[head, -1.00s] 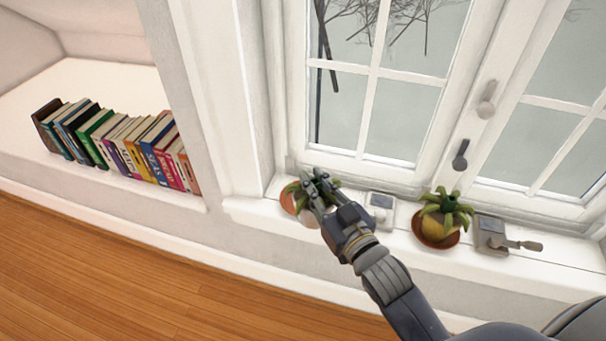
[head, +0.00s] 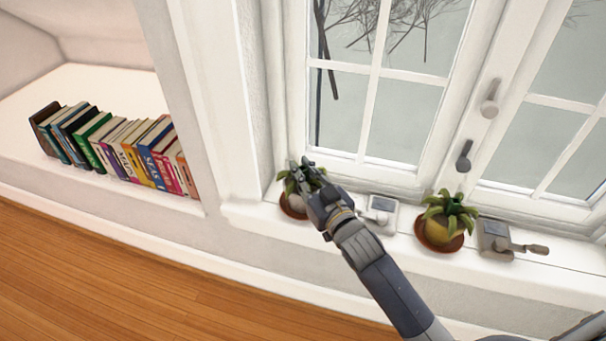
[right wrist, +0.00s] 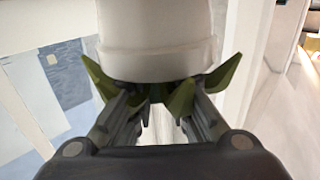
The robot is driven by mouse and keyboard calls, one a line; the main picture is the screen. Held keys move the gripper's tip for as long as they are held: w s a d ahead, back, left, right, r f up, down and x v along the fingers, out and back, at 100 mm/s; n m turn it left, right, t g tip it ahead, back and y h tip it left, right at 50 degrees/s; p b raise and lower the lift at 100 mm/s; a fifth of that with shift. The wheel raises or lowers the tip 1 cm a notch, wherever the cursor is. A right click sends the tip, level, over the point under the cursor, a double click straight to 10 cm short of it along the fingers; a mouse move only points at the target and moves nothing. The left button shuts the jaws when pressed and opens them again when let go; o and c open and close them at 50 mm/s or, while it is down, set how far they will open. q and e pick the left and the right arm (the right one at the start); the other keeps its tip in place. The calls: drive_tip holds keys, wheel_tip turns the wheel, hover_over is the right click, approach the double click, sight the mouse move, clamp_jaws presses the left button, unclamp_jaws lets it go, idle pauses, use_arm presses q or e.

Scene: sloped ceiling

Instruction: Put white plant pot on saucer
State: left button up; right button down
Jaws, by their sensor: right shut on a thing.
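The white plant pot (right wrist: 158,40) with its pointed green leaves fills the upper middle of the right wrist view. In the head view, the pot is mostly hidden behind my right gripper (head: 307,163), with leaves showing beside the fingers. The gripper's fingers are shut on the potted plant at the leaves by the rim. The brown saucer (head: 289,209) is at the left end of the windowsill. The pot appears over the saucer, but I cannot tell whether they touch. My left gripper is not in view.
A yellowish potted plant (head: 440,227) on another brown saucer stands right of my arm on the windowsill (head: 255,214). Window hardware (head: 381,211) lies between the plants, with a crank (head: 505,242) farther right. The window frame (head: 340,166) rises close behind.

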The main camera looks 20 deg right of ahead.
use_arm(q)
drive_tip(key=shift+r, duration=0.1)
use_arm(e)
drive_tip(key=c, duration=1.5)
unclamp_jaws()
drive_tip(key=shift+f, duration=0.1)
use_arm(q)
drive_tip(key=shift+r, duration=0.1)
use_arm(e)
drive_tip(key=shift+s, duration=0.2)
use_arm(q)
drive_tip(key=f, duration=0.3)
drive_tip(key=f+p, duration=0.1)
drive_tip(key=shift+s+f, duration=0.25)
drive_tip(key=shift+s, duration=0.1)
use_arm(e)
drive_tip(key=s, duration=0.3)
drive_tip(key=s+d, duration=0.1)
drive_tip(key=s, duration=0.3)
drive_tip(key=s+d, duration=0.1)
drive_tip(key=s, duration=0.3)
drive_tip(key=shift+s+d, duration=0.15)
drive_tip(key=shift+s, duration=0.1)
